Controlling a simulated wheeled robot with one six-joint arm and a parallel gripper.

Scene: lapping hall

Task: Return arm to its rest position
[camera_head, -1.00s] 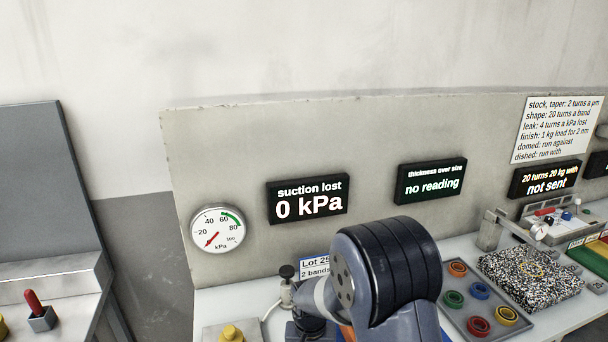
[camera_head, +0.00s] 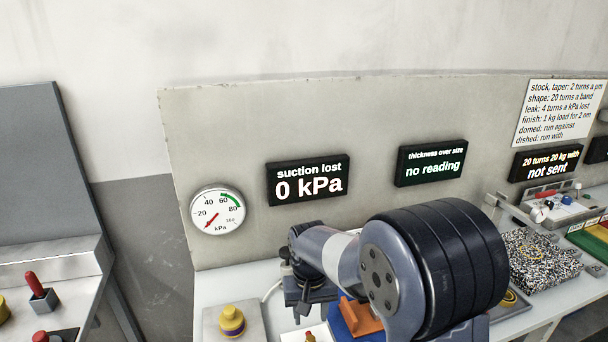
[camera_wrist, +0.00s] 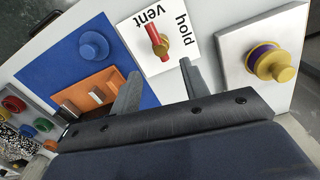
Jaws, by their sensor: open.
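My arm (camera_head: 330,255) reaches over the white bench, its large dark joint low in the middle of the head view. My gripper (camera_head: 303,308) hangs over the bench there, small and partly hidden by its own wrist. In the wrist view my gripper (camera_wrist: 162,68) shows two grey fingers spread apart with nothing between them. Beyond the fingers is a white vent/hold plate (camera_wrist: 180,52) with a red lever on a brass knob (camera_wrist: 158,40).
A blue mat (camera_wrist: 62,58) bears an orange block (camera_wrist: 88,90) and a blue knobbed piece (camera_wrist: 93,45). A yellow-and-purple knob (camera_head: 231,321) stands on a pale plate. The speckled slab (camera_head: 537,260) lies at right. The panel's suction display (camera_head: 307,180) reads 0 kPa.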

